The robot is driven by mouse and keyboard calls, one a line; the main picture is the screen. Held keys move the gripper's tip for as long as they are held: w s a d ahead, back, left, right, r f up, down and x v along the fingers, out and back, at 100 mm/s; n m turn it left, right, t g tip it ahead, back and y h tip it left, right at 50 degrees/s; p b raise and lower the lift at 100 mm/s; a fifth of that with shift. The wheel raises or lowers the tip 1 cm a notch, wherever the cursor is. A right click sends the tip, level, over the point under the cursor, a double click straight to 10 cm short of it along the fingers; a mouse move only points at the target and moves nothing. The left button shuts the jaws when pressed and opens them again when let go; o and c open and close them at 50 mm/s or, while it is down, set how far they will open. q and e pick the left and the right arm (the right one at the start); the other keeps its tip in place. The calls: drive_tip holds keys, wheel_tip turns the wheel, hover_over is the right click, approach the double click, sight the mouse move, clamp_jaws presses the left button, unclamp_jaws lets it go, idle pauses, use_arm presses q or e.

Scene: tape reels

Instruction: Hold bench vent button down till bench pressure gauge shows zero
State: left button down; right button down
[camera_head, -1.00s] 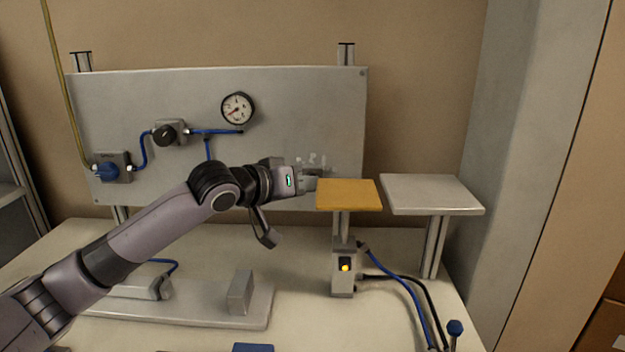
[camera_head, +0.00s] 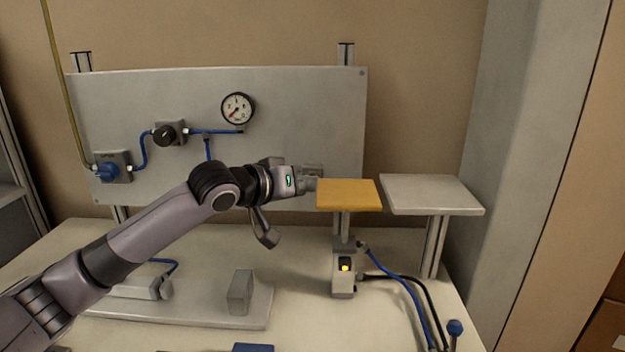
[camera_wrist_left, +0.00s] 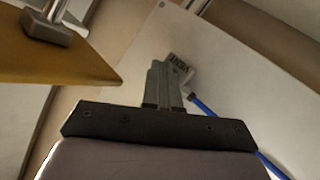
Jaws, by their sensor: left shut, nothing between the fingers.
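The bench pressure gauge (camera_head: 237,108) is a round white dial with a dark rim on the grey panel. Its needle points to the lower left; the numbers are too small to read. My left gripper (camera_head: 313,180) is shut and empty at the panel's lower right, with its tips at the vent fitting. In the left wrist view the closed fingers (camera_wrist_left: 165,88) meet a grey vent block (camera_wrist_left: 180,64) with a dark lettered label and a blue hose. The button itself is hidden behind the fingertips, so its pressed state cannot be seen. My right gripper is out of view.
A yellow plate (camera_head: 348,194) on a post stands just right of my left gripper. A grey plate (camera_head: 432,194) is beyond it. Hoses run across the bench at right.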

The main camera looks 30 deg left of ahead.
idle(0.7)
use_arm(q)
drive_tip(key=shift+s+d, duration=0.35)
drive_tip(key=shift+s, duration=0.45)
drive_tip(key=shift+s+d+f, duration=0.1)
drive_tip(key=shift+s+d, duration=0.3)
drive_tip(key=shift+s, duration=0.35)
drive_tip(key=shift+s+d+r, duration=0.1)
drive_tip(key=shift+s+d, duration=0.25)
drive_tip(key=shift+s, duration=0.35)
drive_tip(key=shift+s+d+f, duration=0.1)
drive_tip(key=shift+s+d, duration=0.3)
drive_tip(key=shift+s, duration=0.35)
